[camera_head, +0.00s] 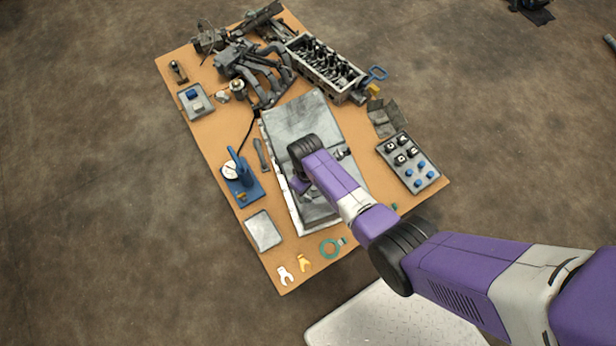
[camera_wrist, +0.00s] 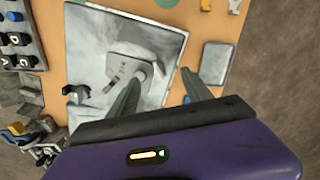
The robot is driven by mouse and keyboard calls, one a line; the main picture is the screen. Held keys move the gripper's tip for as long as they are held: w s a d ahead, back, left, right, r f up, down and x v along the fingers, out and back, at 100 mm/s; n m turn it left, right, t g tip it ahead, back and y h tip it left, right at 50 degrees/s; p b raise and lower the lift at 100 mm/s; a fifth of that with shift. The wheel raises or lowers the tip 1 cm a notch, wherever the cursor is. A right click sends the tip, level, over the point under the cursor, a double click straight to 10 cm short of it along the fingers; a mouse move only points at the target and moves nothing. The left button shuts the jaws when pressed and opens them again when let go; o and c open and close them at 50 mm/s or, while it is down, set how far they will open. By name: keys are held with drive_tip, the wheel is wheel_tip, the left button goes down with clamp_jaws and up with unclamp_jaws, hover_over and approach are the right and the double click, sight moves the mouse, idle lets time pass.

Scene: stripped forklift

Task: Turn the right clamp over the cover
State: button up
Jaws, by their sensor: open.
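The grey metal cover (camera_head: 305,115) lies flat on the wooden bench, partly hidden by my arm. In the wrist view the cover (camera_wrist: 95,40) bears a smaller grey plate (camera_wrist: 122,72) with a round post. A small dark clamp, the right one, (camera_head: 342,154) sits at the cover's right edge. In the wrist view this clamp (camera_wrist: 76,91) shows at the cover's left edge; whether its arm lies over the cover is too small to tell. My gripper (camera_wrist: 162,73) is open and empty above the cover, its fingers apart, one near the post. It is not touching the clamp.
A tray of black and blue knobs (camera_head: 409,162) stands right of the cover, with grey brackets (camera_head: 384,118) behind it. An engine head (camera_head: 325,68) stands at the back. A blue gauge stand (camera_head: 242,182) and a flat grey plate (camera_head: 264,230) lie left.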

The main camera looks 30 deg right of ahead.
idle(0.4)
wheel_tip(320, 180, up, 8)
drive_tip(key=p, duration=0.3)
drive_tip(key=shift+w, duration=0.15)
drive_tip(key=shift+f, duration=0.15)
